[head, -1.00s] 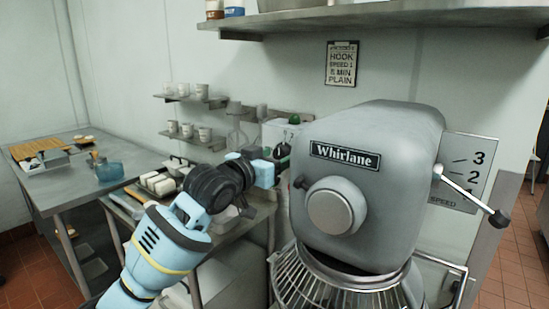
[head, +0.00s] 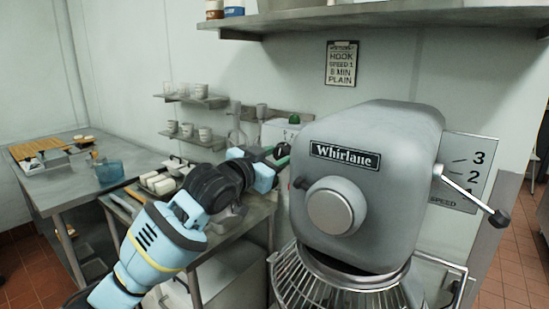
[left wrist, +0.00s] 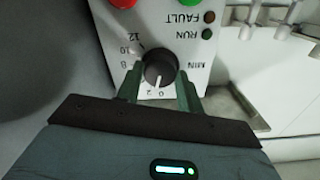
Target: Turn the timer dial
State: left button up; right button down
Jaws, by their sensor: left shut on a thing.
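The timer dial (left wrist: 160,68) is a round black knob with a white pointer line, on a white control panel (left wrist: 198,74) that appears upside down in the left wrist view. Its pointer line faces down the picture, near the marks 2 and 0. My left gripper (left wrist: 159,88) is shut on the dial, with one green finger on each side. In the head view, my left gripper (head: 279,160) reaches the white control box (head: 280,130) just left of the mixer, which partly hides it. The dial cannot be made out there. My right gripper is not in view.
The large grey mixer (head: 380,150) with a wire bowl guard (head: 335,285) stands close on the right. Fault and run lamps (left wrist: 208,25) sit beside the dial. A steel side table (head: 235,225) is under my left arm. A sign (head: 341,64) hangs on the wall.

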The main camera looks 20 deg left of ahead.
pick_arm(q)
jog(key=shift+m, duration=7.8)
jog(key=o, duration=1)
jog(key=shift+s, duration=0.1)
